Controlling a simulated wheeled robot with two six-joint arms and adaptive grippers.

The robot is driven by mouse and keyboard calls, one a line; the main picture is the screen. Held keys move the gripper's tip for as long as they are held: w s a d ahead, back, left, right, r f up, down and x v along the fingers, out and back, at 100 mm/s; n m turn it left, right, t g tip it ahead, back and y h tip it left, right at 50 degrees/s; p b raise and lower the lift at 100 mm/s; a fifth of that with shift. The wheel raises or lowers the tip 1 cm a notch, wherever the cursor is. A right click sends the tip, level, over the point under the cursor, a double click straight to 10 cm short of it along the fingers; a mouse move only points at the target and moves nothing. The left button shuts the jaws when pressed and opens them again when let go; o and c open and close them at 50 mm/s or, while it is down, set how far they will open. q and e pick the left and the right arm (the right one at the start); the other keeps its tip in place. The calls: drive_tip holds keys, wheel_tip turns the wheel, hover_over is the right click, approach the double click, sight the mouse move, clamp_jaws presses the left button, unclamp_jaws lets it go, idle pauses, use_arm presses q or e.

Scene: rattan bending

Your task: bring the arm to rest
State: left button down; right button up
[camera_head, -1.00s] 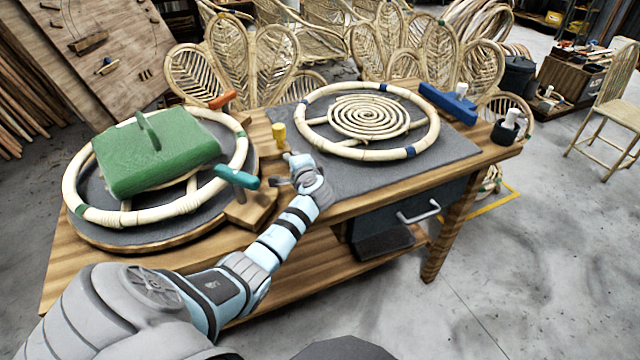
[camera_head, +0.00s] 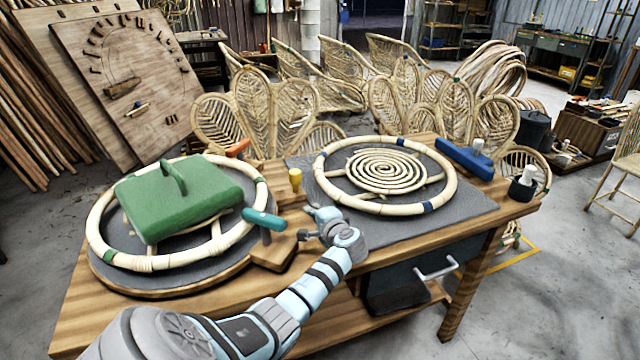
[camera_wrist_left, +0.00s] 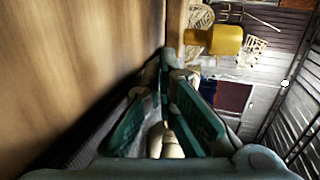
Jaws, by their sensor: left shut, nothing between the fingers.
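My left gripper (camera_head: 312,218) is over the middle of the wooden workbench (camera_head: 390,248), just below a yellow peg (camera_head: 295,180) and right of a teal-handled clamp (camera_head: 264,220). In the left wrist view its fingers (camera_wrist_left: 168,62) come together at the tips with nothing between them. A yellow knob (camera_wrist_left: 214,40) shows close beyond the tips, beside a wooden surface (camera_wrist_left: 80,60). My right gripper is not in view.
A green block with a handle (camera_head: 180,202) lies on a rattan ring (camera_head: 96,225) at the left. Another ring (camera_head: 448,186) surrounds a rattan spiral (camera_head: 386,170) on a grey mat (camera_head: 470,212). A blue tool (camera_head: 462,158) lies right. Rattan chair backs (camera_head: 260,105) stand behind.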

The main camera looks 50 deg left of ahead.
use_arm(q)
drive_tip(key=p+v, duration=0.2)
drive_tip(key=v, duration=0.6)
drive_tip(key=shift+s, duration=0.2)
drive_tip(key=shift+s+d, duration=0.1)
drive_tip(key=shift+d, duration=0.15)
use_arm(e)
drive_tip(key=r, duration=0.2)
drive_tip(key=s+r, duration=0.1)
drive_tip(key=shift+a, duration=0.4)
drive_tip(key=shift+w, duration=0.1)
